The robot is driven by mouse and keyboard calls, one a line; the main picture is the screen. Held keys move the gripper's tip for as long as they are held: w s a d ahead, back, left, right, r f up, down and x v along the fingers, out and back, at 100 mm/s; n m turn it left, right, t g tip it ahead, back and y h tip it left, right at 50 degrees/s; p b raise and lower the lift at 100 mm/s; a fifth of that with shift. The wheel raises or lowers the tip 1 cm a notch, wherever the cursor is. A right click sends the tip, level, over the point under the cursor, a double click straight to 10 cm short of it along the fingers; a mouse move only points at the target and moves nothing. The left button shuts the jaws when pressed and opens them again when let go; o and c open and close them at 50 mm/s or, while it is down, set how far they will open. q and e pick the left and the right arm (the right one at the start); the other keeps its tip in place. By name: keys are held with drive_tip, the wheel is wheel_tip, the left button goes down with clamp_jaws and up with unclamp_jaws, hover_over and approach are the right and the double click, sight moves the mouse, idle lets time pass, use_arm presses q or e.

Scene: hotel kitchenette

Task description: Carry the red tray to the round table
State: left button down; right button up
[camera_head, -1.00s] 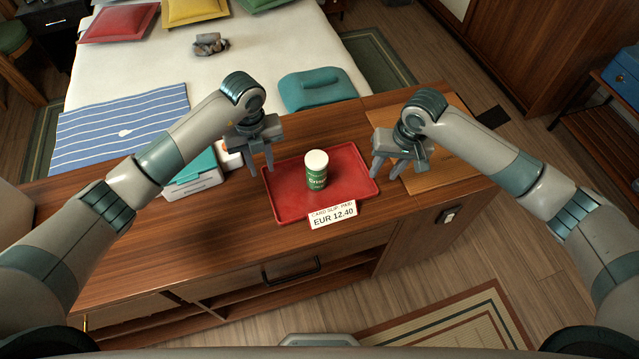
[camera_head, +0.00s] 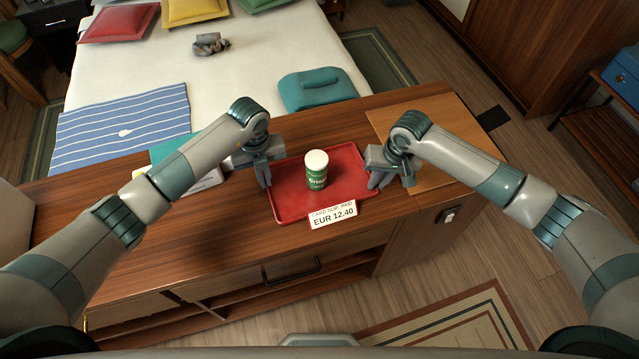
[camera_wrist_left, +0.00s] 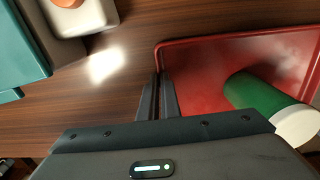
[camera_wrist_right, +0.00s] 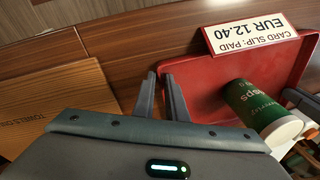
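The red tray (camera_head: 291,208) lies flat on the wooden counter and also shows in the left wrist view (camera_wrist_left: 205,80) and the right wrist view (camera_wrist_right: 200,85). A green can with a white lid (camera_head: 316,171) stands upright on it. A white card reading "CARD SLIP: PAID EUR 12.40" (camera_head: 333,214) is at its front edge. My left gripper (camera_head: 264,178) is at the tray's left rim, its fingers close together around the rim. My right gripper (camera_head: 378,181) is at the right rim, its fingers also close around it. The finger contact is partly hidden.
A wooden board (camera_head: 438,112) lies right of the tray, under my right arm. A white and teal box (camera_head: 207,181) is left of the tray, partly behind my left arm. The bed (camera_head: 240,85) is behind the counter. The counter's front-left top is clear. The round table is not in view.

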clamp_jaws()
use_arm(q)
drive_tip(key=shift+r, duration=0.15)
use_arm(e)
drive_tip(key=shift+r, duration=0.2)
